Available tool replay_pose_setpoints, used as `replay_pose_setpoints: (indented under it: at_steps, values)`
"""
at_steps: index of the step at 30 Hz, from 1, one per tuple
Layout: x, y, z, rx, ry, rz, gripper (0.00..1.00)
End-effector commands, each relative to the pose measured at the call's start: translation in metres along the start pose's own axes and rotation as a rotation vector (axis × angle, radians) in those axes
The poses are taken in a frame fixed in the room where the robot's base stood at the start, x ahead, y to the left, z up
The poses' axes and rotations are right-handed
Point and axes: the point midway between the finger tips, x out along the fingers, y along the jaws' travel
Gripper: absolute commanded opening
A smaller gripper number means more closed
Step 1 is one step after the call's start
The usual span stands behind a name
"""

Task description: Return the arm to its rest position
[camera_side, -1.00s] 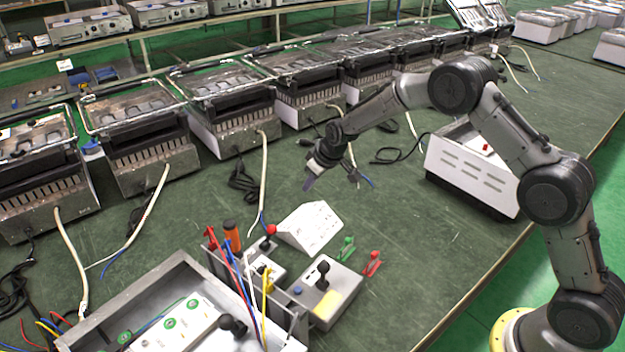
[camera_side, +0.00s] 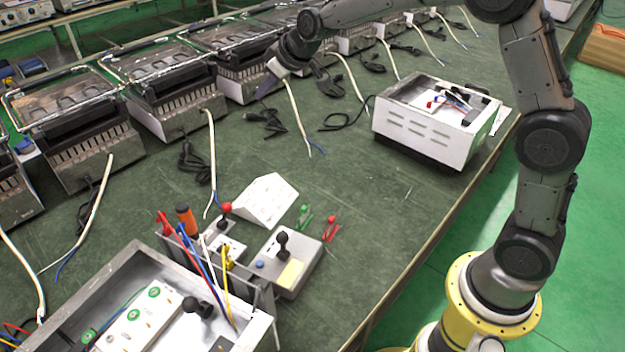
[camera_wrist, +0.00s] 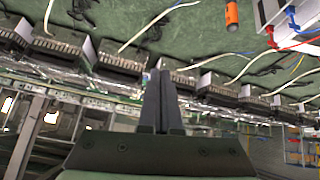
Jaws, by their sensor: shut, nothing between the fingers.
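My gripper (camera_side: 268,84) is at the upper middle of the side view, raised in front of the row of heating units, with its tip pointing down and left. In the wrist view my gripper (camera_wrist: 161,75) shows its two dark fingers pressed together with nothing between them. My arm reaches in from the right, and its upper links are cut off by the top edge of the side view.
A row of heating units (camera_side: 160,85) with loose cables lines the back. A white-sided unit (camera_side: 425,130) stands right of centre. A metal box (camera_side: 85,300), a switch box (camera_side: 285,262) and a white wedge block (camera_side: 265,200) stand in front.

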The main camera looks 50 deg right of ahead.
Motion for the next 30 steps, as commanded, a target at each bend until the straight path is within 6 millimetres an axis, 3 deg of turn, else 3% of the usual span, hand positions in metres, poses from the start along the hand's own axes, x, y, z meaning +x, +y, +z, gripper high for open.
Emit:
replay_pose_setpoints:
  at_steps: [1,3,8,11,15,21,25,30]
  values:
    - [-0.032,0.000,-0.004,0.001,0.026,0.007,0.00]
    - [-0.071,-0.002,-0.002,0.004,0.046,0.012,0.00]
    - [-0.151,-0.010,0.022,0.020,0.073,0.021,0.00]
    - [-0.194,-0.017,0.048,0.035,0.079,0.025,0.00]
    - [-0.243,-0.029,0.098,0.063,0.069,0.030,0.00]
    - [-0.283,-0.049,0.190,0.118,0.006,0.033,0.00]
    - [-0.287,-0.059,0.248,0.161,-0.079,0.032,0.00]
    - [-0.279,-0.066,0.290,0.203,-0.200,0.028,0.00]
